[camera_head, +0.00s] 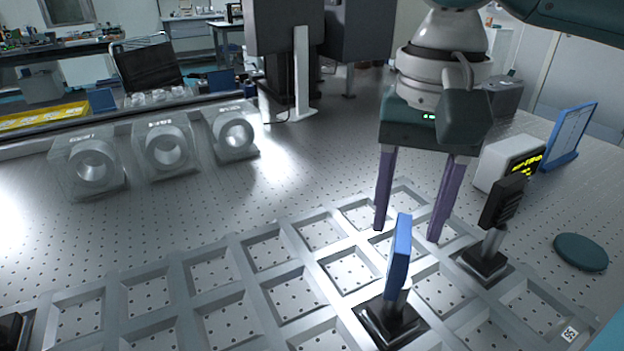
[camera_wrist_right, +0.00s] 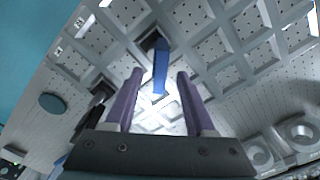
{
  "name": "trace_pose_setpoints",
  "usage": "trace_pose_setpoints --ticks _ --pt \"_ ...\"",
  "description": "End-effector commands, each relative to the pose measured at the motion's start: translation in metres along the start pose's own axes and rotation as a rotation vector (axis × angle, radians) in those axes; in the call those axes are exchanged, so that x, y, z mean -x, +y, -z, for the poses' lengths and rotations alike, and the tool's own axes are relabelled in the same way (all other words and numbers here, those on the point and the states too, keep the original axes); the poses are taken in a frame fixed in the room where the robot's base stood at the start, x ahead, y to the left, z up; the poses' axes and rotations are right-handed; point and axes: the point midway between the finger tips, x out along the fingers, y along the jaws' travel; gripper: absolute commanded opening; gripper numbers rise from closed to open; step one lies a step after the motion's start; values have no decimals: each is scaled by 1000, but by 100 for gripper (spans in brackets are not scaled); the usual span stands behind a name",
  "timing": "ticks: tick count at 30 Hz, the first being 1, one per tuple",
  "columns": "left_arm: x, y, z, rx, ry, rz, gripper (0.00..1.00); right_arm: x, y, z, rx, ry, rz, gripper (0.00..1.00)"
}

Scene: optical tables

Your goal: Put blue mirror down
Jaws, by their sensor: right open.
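The blue mirror (camera_head: 400,258) stands upright on a black base (camera_head: 391,319) within a cell of the metal grid tray (camera_head: 232,317). My right gripper (camera_head: 408,234) is open, its two purple fingers pointing down just behind and above the mirror in the head view. The fingers do not hold it. In the right wrist view the blue mirror (camera_wrist_right: 160,68) shows beyond the open, empty fingers of the gripper (camera_wrist_right: 157,77), roughly between their tips. My left gripper is not in view.
A black mount (camera_head: 503,203) stands in a grid cell to the right. A dark green disc (camera_head: 580,253) lies beside the tray. A white box with a yellow display (camera_head: 507,163) and several clear blocks with rings (camera_head: 166,147) stand farther back. Many grid cells are empty.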

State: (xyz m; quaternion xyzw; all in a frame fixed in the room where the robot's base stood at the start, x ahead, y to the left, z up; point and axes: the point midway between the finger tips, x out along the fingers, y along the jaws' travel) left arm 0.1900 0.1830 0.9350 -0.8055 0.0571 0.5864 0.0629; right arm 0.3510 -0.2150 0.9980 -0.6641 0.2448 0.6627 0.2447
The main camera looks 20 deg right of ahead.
Motion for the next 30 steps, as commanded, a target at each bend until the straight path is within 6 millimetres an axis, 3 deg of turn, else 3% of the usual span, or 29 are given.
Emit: trace_pose_setpoints --ticks 3,10,26,30 --pt "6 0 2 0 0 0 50 28 -1 0 1 2 3 55" --pt "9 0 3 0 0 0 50 54 0 0 0 0 0 55" --pt "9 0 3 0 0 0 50 56 0 0 2 -1 0 55" --pt "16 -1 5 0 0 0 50 49 -7 -14 93 -6 20 55"
